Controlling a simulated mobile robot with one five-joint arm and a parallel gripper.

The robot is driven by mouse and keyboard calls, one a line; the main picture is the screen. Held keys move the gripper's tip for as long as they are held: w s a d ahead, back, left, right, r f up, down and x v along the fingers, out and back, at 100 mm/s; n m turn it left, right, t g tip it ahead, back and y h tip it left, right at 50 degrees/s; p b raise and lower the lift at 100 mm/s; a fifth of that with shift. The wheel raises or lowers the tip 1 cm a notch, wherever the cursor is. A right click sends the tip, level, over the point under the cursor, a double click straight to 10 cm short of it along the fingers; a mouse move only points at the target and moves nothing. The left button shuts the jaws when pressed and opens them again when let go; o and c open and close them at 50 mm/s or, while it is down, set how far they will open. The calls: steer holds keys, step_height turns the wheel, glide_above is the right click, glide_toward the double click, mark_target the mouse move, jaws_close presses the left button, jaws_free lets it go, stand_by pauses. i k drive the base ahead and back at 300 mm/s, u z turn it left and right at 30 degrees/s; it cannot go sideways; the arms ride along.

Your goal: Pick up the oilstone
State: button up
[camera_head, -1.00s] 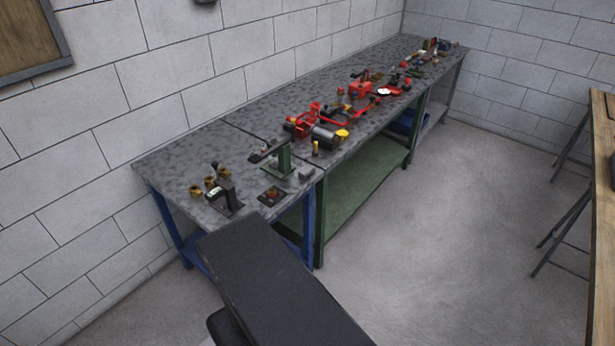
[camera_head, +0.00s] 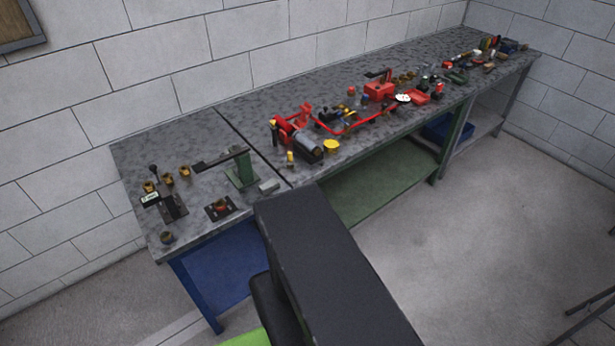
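A small grey block (camera_head: 269,187), which looks like the oilstone, lies on the speckled grey workbench top (camera_head: 215,131). It is close to the front edge, just right of the foot of a green upright stand (camera_head: 240,168) with a dark lever. It is too small to make out its texture. A broad black link of my arm rises from the bottom of the view, and its far end shows just below the block. My gripper is not in view, so its opening and what it holds cannot be seen.
Brass fittings (camera_head: 168,178) and a dark square plate (camera_head: 221,208) lie left of the block. A grey cylinder (camera_head: 308,147), red parts (camera_head: 380,91) and a yellow cap (camera_head: 331,146) lie to the right.

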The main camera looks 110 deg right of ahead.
mark_target(266, 187)
steer(key=u, duration=0.05)
steer(key=k, duration=1.2)
steer(key=z, duration=0.9)
